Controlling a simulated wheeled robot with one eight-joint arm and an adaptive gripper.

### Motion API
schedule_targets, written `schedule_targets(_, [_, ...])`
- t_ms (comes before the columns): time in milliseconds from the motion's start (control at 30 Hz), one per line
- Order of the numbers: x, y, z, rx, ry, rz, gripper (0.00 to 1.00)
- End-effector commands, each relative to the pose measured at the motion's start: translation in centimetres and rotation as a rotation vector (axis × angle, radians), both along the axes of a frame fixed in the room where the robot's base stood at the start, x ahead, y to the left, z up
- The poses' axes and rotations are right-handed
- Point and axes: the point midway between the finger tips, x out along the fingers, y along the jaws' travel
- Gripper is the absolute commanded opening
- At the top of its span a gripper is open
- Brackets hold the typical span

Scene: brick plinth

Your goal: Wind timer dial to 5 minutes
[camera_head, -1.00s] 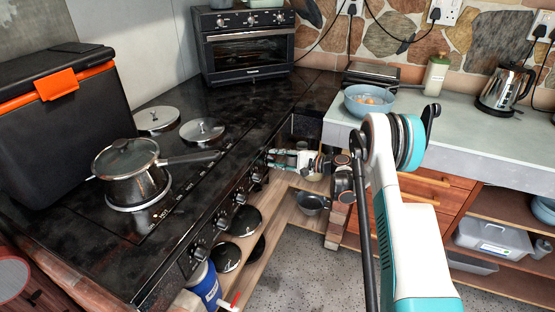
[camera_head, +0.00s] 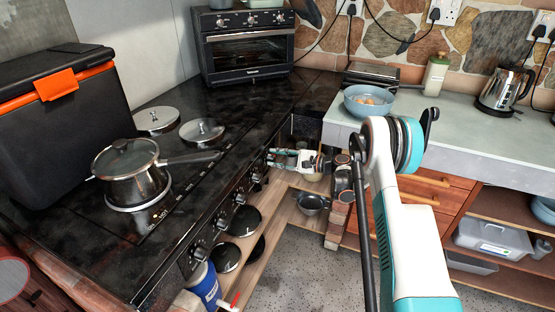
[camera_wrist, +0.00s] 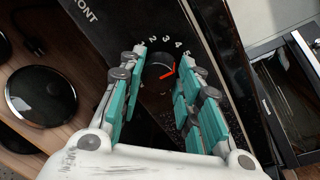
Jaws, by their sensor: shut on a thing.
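The timer dial (camera_wrist: 158,67) is a dark round knob on the black stove front, with a red pointer mark. In the wrist view, white numerals 1 to 5 curve around its top and right side. The red mark points right and slightly up, below the 5. My gripper (camera_wrist: 156,62) has its teal-padded fingers on either side of the dial, shut on it. In the head view my gripper (camera_head: 293,160) is at the far end of the stove front; the dial is hidden there.
Other knobs (camera_head: 239,198) line the stove front. A lidded pot (camera_head: 135,180) stands on the stove top. Below, a wooden shelf (camera_head: 285,214) holds dark pans (camera_head: 312,204). A counter with a blue bowl (camera_head: 369,101) is at right.

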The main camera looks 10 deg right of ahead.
Motion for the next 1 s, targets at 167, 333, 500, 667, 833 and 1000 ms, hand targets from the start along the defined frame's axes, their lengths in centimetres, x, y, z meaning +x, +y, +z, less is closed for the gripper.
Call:
schedule_targets(167, [0.0,-0.1,-0.1,-0.002,0.0,-0.001,0.43])
schedule_targets(333, [0.0,0.0,0.0,-0.001,-0.001,-0.001,0.53])
schedule_targets(500, [0.0,0.0,0.0,-0.001,-0.001,-0.001,0.53])
schedule_targets(667, [-0.4,-0.7,0.1,-0.001,-0.001,-0.001,0.53])
schedule_targets(833, [-1.8,-3.1,0.3,-0.001,-0.001,-0.003,0.53])
schedule_targets(1000, [-3.8,-6.2,0.7,-0.001,-0.001,-0.005,0.53])
